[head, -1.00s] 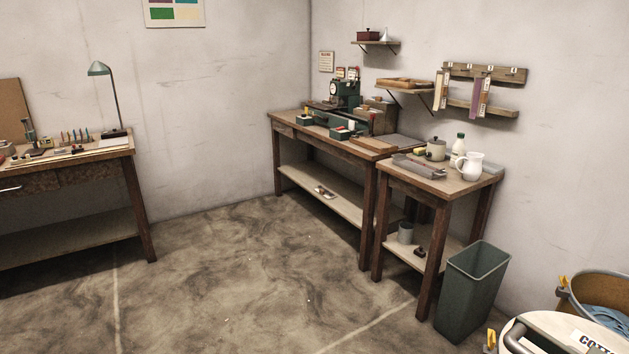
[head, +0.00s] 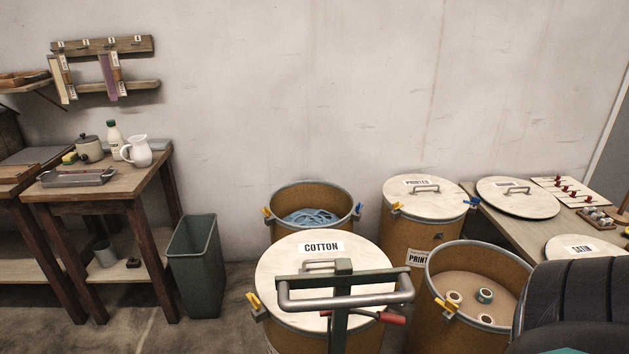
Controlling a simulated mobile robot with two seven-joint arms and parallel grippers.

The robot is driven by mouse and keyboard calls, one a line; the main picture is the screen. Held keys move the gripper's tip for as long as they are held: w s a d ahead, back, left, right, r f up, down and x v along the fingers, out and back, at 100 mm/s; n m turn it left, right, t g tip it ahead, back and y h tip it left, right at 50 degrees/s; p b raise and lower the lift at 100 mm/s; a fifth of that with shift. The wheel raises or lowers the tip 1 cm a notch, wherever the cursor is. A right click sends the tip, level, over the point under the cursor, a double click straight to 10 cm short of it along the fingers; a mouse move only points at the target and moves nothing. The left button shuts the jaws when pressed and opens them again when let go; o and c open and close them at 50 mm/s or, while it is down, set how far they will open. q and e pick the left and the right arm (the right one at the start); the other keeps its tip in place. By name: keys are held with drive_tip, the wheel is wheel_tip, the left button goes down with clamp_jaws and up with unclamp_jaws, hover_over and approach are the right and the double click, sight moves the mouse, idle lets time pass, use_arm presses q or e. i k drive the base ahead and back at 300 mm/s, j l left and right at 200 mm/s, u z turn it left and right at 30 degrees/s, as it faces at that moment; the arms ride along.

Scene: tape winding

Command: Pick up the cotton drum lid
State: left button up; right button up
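The cotton drum lid (head: 285,261) is a round pale disc lying flat on a brown drum (head: 284,332) in the lower middle of the head view. It carries a black-on-white COTTON label and a small metal handle (head: 322,264). A green post with a grey tubular handle (head: 345,294) stands in front and hides part of the lid's near side. A yellow clip (head: 254,300) shows at the drum's left rim. Neither of my grippers is in view.
An open drum with blue material (head: 311,217) stands behind; an open drum with rolls (head: 470,300) stands to the right. The lidded PRINTED drum (head: 425,205) is behind right. A green bin (head: 195,265) stands left. A black seat-like object (head: 572,305) fills the lower right corner.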

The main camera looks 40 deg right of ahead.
sight(312, 250)
drive_tip(key=i+z, duration=0.1)
drive_tip(key=z, duration=0.35)
drive_tip(key=i+j+z, duration=0.15)
drive_tip(key=z, duration=0.25)
drive_tip(key=j+z, duration=0.1)
drive_tip(key=z, duration=0.35)
drive_tip(key=i+j+z, duration=0.15)
drive_tip(key=z, duration=0.25)
drive_tip(key=j+z, duration=0.25)
drive_tip(key=z, duration=0.2)
drive_tip(key=j+z, duration=0.2)
drive_tip(key=z, duration=0.25)
drive_tip(key=i, duration=0.05)
